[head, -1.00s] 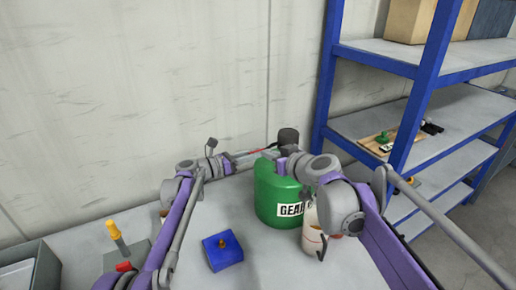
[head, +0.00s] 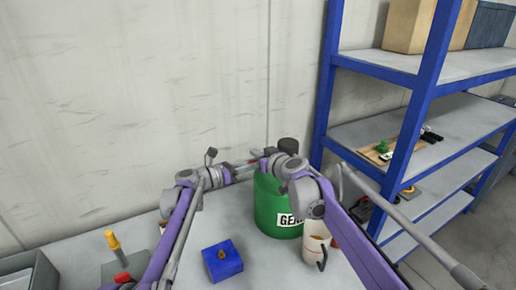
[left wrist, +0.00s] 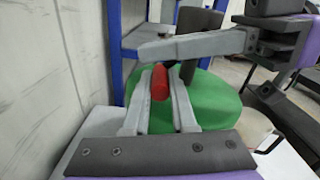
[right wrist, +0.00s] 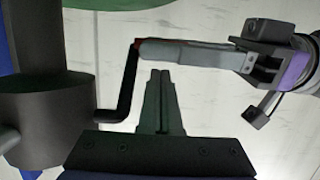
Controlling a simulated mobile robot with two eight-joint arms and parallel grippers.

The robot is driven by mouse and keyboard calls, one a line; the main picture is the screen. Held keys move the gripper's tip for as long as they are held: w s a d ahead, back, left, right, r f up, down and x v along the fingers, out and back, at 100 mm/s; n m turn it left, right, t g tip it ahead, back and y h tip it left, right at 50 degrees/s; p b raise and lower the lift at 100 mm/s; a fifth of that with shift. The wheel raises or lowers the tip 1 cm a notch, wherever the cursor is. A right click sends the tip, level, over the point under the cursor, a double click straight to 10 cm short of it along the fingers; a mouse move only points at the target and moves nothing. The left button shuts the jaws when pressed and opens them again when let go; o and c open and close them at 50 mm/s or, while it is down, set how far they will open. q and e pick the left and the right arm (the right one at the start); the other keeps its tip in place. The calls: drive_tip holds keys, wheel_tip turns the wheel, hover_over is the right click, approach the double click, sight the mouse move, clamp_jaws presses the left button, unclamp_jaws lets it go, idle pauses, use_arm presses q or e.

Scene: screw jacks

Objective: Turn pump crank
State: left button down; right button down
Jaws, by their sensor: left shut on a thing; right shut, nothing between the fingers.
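The green drum (head: 277,208) stands on the table in the head view, with a dark pump head (head: 288,145) at its back. The black crank arm (right wrist: 128,95) reaches out from the dark pump body (right wrist: 45,125) in the right wrist view. Its red handle (left wrist: 159,84) lies between the fingers of my left gripper (left wrist: 157,100), which is shut on it. My right gripper (right wrist: 160,76) is shut and empty, close beside the crank. Its closed fingers pass in front of the pump in the left wrist view (left wrist: 145,50). Arms hide the crank in the head view.
A blue block (head: 222,260) with a brass knob lies at the table's front. A cream jug (head: 316,250) stands right of the drum. A yellow-handled tool (head: 113,241) and a grey bin (head: 32,275) are at left. A blue shelf (head: 425,90) stands right, and the wall is close behind.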

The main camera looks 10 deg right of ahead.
drive_tip(key=shift+s+d+f, duration=0.2)
drive_tip(key=shift+s+f, duration=0.15)
drive_tip(key=shift+f, duration=0.2)
drive_tip(key=shift+s+f, duration=0.15)
drive_tip(key=shift+f, duration=0.05)
drive_tip(key=shift+s+d+f, duration=0.1)
drive_tip(key=shift+s+f, duration=0.15)
use_arm(q)
drive_tip(key=c, duration=0.9)
unclamp_jaws()
drive_tip(key=shift+o, duration=0.8)
drive_tip(key=shift+r, duration=0.1)
use_arm(e)
drive_tip(key=shift+w, duration=0.1)
use_arm(q)
drive_tip(key=shift+r, duration=0.1)
